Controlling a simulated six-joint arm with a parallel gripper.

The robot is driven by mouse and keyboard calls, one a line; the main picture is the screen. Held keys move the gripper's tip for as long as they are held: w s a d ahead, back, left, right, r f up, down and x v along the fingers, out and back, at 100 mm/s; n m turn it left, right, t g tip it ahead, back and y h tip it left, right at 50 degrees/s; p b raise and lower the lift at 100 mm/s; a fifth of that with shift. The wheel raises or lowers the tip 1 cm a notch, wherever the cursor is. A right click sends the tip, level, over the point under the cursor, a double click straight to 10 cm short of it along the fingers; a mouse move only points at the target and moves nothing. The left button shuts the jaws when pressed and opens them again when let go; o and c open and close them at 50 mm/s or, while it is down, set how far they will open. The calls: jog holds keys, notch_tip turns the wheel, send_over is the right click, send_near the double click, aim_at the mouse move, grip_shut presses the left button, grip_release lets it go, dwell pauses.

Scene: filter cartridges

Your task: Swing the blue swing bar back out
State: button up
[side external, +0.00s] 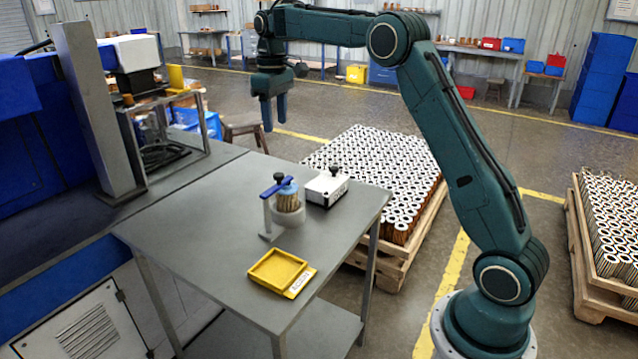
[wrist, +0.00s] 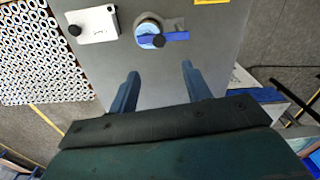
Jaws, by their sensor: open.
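The blue swing bar (side external: 276,187) sits on top of a grey post on the table and reaches over the filter cartridge (side external: 288,199), which stands upright in a round grey holder. A black knob is on the bar above the cartridge. My gripper (side external: 274,122) is open and empty, high above the table's back part, fingers pointing down. Its two fingers (wrist: 160,82) are well apart in the wrist view, clear of the bar.
A white box with a black knob (side external: 327,187) stands right of the holder. A yellow tray (side external: 278,271) lies at the table's front. A pallet of cartridges (side external: 375,170) stands behind the table. A grey column (side external: 93,110) and machine stand at left. The table's left part is clear.

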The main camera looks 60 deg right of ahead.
aim_at(279, 174)
jog(key=shift+w+d+f, duration=0.1)
jog(key=shift+f, duration=0.15)
jog(key=shift+f, duration=6.8)
jog(key=shift+c, duration=0.2)
grip_shut()
